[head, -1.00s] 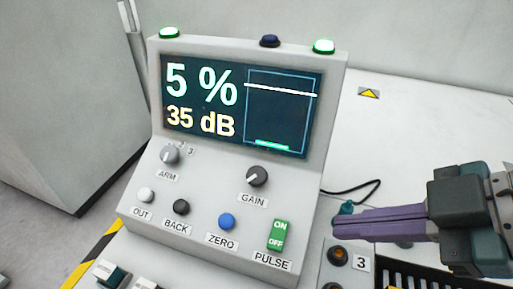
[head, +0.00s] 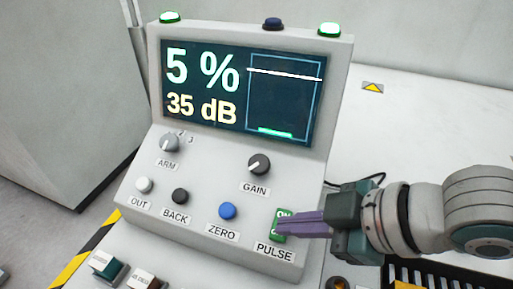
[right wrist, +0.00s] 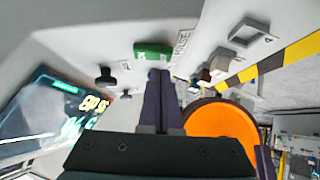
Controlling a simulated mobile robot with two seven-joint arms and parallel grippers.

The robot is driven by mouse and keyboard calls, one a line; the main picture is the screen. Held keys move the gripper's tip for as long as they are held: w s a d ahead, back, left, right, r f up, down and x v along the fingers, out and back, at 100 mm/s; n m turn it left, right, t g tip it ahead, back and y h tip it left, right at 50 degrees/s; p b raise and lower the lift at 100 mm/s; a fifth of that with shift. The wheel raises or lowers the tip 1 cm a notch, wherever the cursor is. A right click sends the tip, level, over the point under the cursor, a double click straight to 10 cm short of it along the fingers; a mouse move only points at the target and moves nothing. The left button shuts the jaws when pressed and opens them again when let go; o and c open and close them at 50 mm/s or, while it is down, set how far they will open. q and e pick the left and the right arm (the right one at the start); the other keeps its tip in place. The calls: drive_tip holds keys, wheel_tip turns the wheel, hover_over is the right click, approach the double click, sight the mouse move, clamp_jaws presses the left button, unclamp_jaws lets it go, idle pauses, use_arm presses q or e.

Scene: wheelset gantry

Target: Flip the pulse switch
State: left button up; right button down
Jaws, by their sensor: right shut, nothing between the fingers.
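The pulse switch (head: 275,226) is a green rocker above the PULSE label on the lower right of the grey console. My right gripper (head: 281,223) is shut and empty. Its purple fingertips overlap the switch in the head view and hide part of its ON and OFF marks. In the right wrist view the green switch (right wrist: 153,51) lies just beyond the shut fingertips (right wrist: 160,74). I cannot tell whether they touch. My left gripper is not in view.
The console has a blue ZERO button (head: 227,211), a GAIN knob (head: 259,164) and a black BACK button (head: 180,196). Its screen (head: 238,91) reads 5 % and 35 dB. An orange round thing (right wrist: 222,128) is close beside the fingers in the right wrist view.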

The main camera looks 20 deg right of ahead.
drive_tip(key=shift+w+f, duration=0.2)
drive_tip(key=shift+f, duration=0.45)
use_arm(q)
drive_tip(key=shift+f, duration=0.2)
use_arm(e)
drive_tip(key=shift+d, duration=0.1)
